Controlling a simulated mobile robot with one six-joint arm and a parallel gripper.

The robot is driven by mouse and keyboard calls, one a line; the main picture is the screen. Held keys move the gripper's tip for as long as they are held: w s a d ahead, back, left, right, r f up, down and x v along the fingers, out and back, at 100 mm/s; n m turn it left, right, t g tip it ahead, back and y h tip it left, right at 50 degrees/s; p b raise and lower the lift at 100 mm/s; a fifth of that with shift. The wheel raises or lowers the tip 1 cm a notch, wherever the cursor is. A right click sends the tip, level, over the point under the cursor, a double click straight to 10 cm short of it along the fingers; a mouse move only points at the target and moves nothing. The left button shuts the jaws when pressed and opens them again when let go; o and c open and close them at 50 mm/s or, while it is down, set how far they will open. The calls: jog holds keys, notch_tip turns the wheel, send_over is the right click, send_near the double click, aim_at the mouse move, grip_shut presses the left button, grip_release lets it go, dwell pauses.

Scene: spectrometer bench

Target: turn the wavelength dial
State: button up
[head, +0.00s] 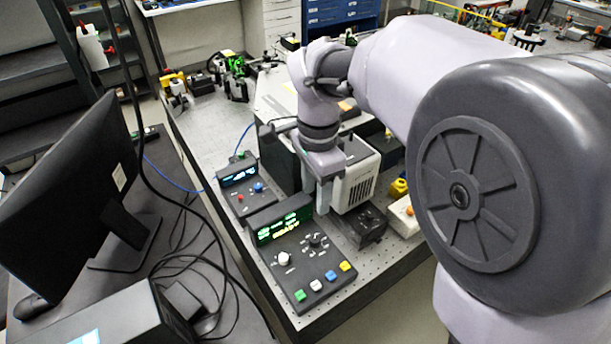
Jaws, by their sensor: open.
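A dark control unit (303,275) with a green lit display (284,226) stands at the near end of the bench. Its face carries a white knob (283,258), a black knob (315,240) with marks around it, and several coloured buttons along its lower edge. I cannot read which knob is the wavelength dial. My gripper (316,192) points down, its jaws apart and empty, above and behind the display unit. It appears clear of both knobs. My arm comes in from the right and hides part of the bench.
A smaller box (245,189) with a blue display stands behind the control unit. A pale vented housing (358,184) is close to the right of my gripper. A monitor (72,200) and loose black cables fill the left desk. A perforated strip of bench top right of the control unit is free.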

aim_at(315, 238)
notch_tip(315, 238, down, 15)
jog(key=b, duration=0.6)
jog(key=shift+d+f, duration=0.1)
jog(key=shift+d, duration=0.05)
jog(key=shift+c, duration=0.5)
grip_shut()
